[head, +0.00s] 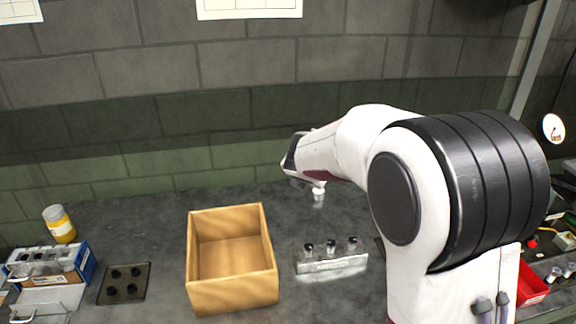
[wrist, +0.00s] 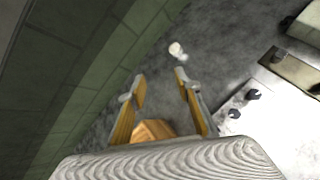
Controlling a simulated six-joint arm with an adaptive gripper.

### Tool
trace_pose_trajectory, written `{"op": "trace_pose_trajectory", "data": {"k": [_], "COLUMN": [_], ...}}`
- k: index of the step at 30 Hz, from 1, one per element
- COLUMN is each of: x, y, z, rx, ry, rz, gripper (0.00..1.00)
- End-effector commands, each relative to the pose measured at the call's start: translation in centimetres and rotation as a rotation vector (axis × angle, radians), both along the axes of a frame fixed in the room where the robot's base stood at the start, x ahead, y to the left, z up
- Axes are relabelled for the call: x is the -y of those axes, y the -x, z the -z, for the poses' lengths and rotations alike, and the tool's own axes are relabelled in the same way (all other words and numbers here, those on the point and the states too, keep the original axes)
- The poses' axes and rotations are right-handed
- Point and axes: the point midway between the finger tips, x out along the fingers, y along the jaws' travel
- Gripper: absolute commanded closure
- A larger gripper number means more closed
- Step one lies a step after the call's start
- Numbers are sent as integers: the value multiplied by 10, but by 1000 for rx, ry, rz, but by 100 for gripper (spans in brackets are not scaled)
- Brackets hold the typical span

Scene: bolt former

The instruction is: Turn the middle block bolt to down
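A bright metal block (head: 333,265) stands on the bench right of the wooden box. Several bolts sit in a row on it, with dark tops and pale lower parts. The middle bolt (head: 331,246) stands upright like its neighbours; its finer details are too small to tell. My gripper (wrist: 159,80) is open in the wrist view, with nothing between its two fingertips. In the head view my arm reaches over the bench behind the block, and the fingers are hardly visible there. Dark knobs (wrist: 252,94) on a pale surface show at the right of the wrist view.
An open wooden box (head: 232,292) stands left of the block. A dark plate with round holes (head: 124,284), a blue-and-white bin (head: 82,266) and a yellow jar (head: 60,225) are farther left. A small white piece (head: 319,191) stands below my wrist. A brick wall (head: 150,130) closes the back.

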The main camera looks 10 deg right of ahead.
Motion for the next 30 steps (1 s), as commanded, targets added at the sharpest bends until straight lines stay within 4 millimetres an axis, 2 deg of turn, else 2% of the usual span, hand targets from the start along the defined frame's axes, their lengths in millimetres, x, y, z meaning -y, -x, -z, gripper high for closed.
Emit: {"op": "trace_pose_trajectory", "data": {"k": [15,30], "x": [-21,-41], "y": [-15,-17], "z": [-14,-18], "rx": [71,91], "ry": [9,15], "rz": [-145,-290], "gripper": [67,67]}}
